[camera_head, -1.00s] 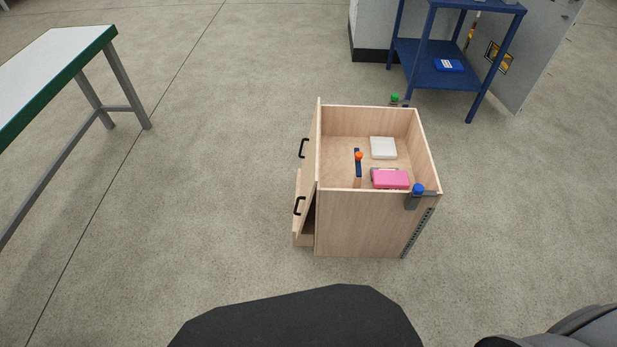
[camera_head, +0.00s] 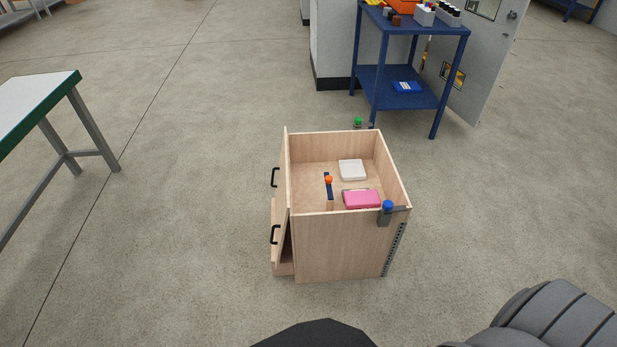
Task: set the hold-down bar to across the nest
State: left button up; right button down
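An open-topped wooden cabinet (camera_head: 340,245) stands on the floor in front of me. Inside it, a dark blue bar with an orange knob (camera_head: 328,180) stands near the left side; it looks like the hold-down bar and runs front to back in the picture. To its right lie a pink block (camera_head: 361,198) and, behind that, a white box (camera_head: 352,169). I cannot tell from here which of these is the nest. The bar lies beside both, not across them. Neither of my grippers shows in this view.
A blue-knobbed bracket (camera_head: 387,211) sits at the cabinet's front right corner, a green knob (camera_head: 358,121) behind it. Black handles (camera_head: 275,234) stick out on the left. A blue shelf cart (camera_head: 404,96) stands behind, a green-edged table (camera_head: 40,100) at left. Floor around is clear.

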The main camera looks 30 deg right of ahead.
aim_at(329, 179)
jog(key=u, duration=0.25)
jog(key=i, duration=1.3)
jog(key=z, duration=0.7)
